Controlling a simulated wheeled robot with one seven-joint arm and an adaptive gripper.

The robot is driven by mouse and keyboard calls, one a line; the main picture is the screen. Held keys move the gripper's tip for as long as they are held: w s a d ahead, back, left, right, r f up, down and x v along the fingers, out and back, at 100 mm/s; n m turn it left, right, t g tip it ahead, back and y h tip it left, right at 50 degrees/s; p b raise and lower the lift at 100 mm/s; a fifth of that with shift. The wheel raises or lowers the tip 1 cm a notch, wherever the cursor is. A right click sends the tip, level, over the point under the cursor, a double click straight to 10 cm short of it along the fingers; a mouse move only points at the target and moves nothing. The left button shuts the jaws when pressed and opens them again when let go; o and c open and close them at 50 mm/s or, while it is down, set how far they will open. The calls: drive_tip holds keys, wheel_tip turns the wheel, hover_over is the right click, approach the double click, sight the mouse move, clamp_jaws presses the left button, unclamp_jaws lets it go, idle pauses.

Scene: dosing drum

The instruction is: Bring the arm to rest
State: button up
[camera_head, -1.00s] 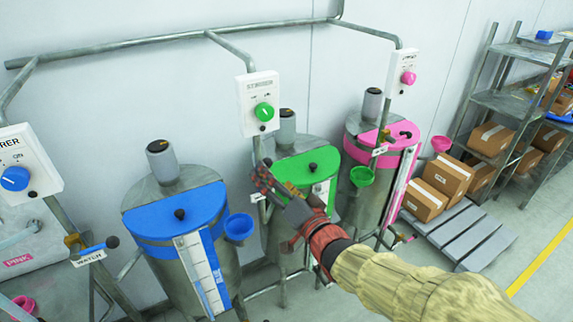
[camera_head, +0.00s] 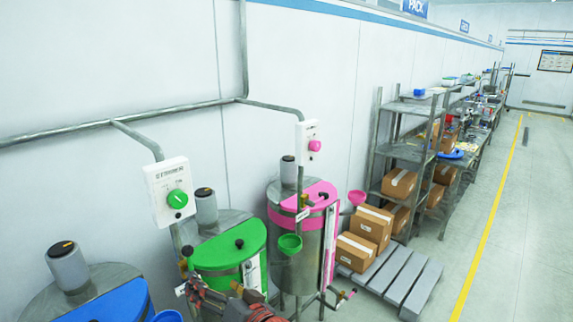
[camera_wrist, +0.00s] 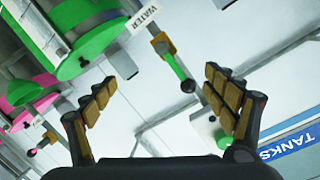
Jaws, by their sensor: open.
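My gripper (camera_wrist: 165,105) is open in the wrist view, with its two padded fingers spread wide and nothing between them. Beyond the fingers is a valve with a green lever (camera_wrist: 177,68) and a WATER label. In the head view my gripper (camera_head: 205,292) shows at the bottom, in front of the green-lidded drum (camera_head: 235,245). Its fingers are small there, and I cannot tell whether they touch anything.
A blue-lidded drum (camera_head: 112,303) stands at the left and a pink-lidded drum (camera_head: 300,225) behind to the right. A green-knob switch box (camera_head: 160,185) hangs above. Boxes (camera_head: 365,235) sit on a pallet (camera_head: 400,275) by shelves (camera_head: 400,150). Floor at the right is clear.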

drive_tip(key=s+d+f+n+g+h, duration=0.1)
drive_tip(key=d+f+g+h, duration=0.1)
drive_tip(key=d+f+h, duration=0.45)
drive_tip(key=s+d+f+g+h, duration=0.1)
drive_tip(key=s+d+f, duration=0.15)
drive_tip(key=d, duration=0.35)
drive_tip(key=s+d+f+g+h, duration=0.1)
drive_tip(key=s+d, duration=0.2)
drive_tip(key=d, duration=0.2)
drive_tip(key=s+d+r+m+h, duration=0.1)
drive_tip(key=s+d+r, duration=0.4)
drive_tip(key=s+d, duration=0.3)
drive_tip(key=s+d+r+m+g+h, duration=0.1)
drive_tip(key=s+d+r, duration=0.4)
drive_tip(key=d, duration=0.8)
drive_tip(key=s+m+h, duration=0.1)
drive_tip(key=s, duration=0.1)
drive_tip(key=shift+s+d+g, duration=0.15)
drive_tip(key=shift+s+g, duration=0.15)
drive_tip(key=shift+s, duration=0.1)
